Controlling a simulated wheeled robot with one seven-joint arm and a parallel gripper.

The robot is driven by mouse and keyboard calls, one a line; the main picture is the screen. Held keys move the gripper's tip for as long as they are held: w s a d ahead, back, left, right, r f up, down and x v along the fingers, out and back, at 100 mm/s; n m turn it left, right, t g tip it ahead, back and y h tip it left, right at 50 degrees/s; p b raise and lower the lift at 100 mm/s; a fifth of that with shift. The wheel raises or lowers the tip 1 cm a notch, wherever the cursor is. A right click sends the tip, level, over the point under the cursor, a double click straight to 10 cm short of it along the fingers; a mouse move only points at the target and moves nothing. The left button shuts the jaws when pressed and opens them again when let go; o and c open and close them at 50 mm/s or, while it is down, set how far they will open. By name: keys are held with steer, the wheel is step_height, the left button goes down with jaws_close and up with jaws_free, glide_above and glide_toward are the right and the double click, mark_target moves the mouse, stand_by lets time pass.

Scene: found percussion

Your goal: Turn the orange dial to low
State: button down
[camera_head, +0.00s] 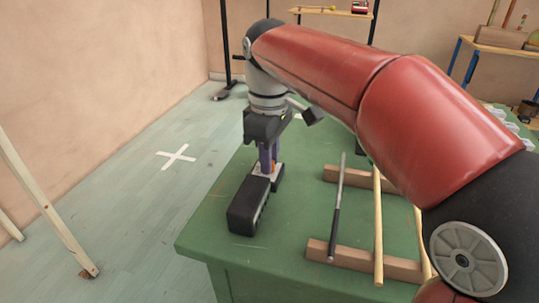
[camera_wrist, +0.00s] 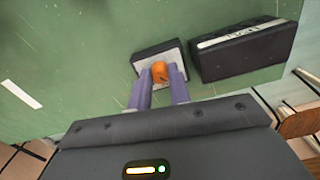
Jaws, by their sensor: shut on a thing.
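The orange dial (camera_wrist: 160,72) sits on a small box with a pale top face (camera_wrist: 143,62). In the wrist view my gripper (camera_wrist: 160,78) has its two purple fingers on either side of the dial, shut on it. In the head view my gripper (camera_head: 268,165) points down over the small box, and only a bit of orange (camera_head: 274,167) shows beside the fingers. The dial's pointer and any low mark cannot be made out.
A long black box (camera_head: 247,205) with a pale marked strip lies right beside the dial box on the green table (camera_head: 222,225). Wooden rails (camera_head: 365,262) carrying a dark rod (camera_head: 337,208) and pale sticks (camera_head: 378,225) lie to the right. The table's left front is clear.

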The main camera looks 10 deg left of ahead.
steer(key=shift+n, duration=0.6)
steer(key=c, duration=1.3)
jaws_free()
step_height(320, 180, up, 8)
steer(key=shift+f, duration=0.1)
